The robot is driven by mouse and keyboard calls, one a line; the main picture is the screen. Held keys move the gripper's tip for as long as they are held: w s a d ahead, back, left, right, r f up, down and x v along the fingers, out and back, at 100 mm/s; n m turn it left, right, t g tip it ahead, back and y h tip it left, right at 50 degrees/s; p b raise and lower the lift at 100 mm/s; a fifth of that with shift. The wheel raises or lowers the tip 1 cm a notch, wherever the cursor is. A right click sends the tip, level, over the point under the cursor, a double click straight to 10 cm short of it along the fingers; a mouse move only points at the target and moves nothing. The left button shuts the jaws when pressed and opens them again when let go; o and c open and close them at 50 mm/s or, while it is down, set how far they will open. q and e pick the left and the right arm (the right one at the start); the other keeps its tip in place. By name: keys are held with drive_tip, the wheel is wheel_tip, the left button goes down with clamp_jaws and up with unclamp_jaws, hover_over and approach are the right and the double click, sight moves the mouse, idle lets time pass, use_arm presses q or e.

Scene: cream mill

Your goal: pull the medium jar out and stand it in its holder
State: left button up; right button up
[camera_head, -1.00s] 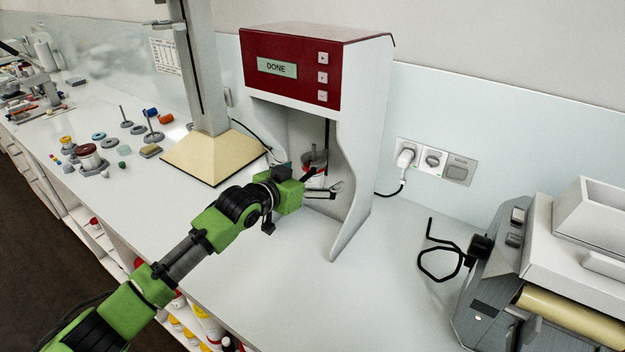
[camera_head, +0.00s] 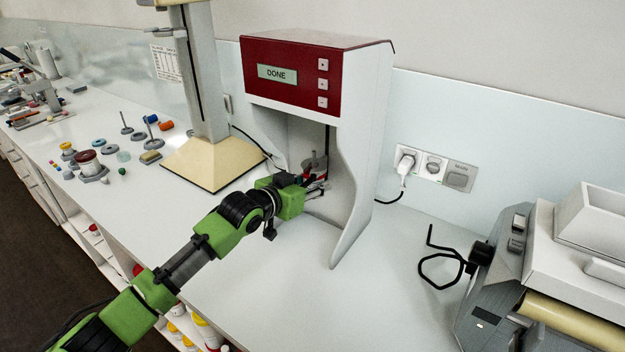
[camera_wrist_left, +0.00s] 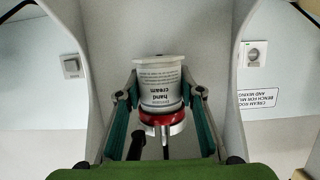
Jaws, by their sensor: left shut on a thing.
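A white jar (camera_wrist_left: 160,85) labelled hand cream, with a red band (camera_wrist_left: 162,119) at its lower end, stands between my left gripper's fingers in the left wrist view. My left gripper (camera_head: 316,184) is shut on it, inside the open bay of the red and white machine (camera_head: 292,75). Its fingers also show on both sides of the jar in the left wrist view (camera_wrist_left: 160,104). In the head view the gripper and the bay wall hide most of the jar. I cannot tell which holder is the jar's own. My right gripper is not in view.
The machine's display reads DONE. A tan-based column stand (camera_head: 208,160) is close on its left. Small grey holders, a dark red-topped jar (camera_head: 87,163) and coloured pieces stand further left. A roller mill (camera_head: 545,270) stands at right. The bench before the machine is clear.

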use_arm(q)
drive_tip(key=shift+f, duration=0.6)
idle(0.7)
drive_tip(key=shift+s+a+r, duration=0.1)
drive_tip(key=shift+s+a, duration=0.1)
drive_tip(key=s+a+p, duration=0.5)
drive_tip(key=s+p, duration=0.2)
drive_tip(key=shift+s+a, duration=0.25)
drive_tip(key=shift+s, duration=0.1)
idle(1.0)
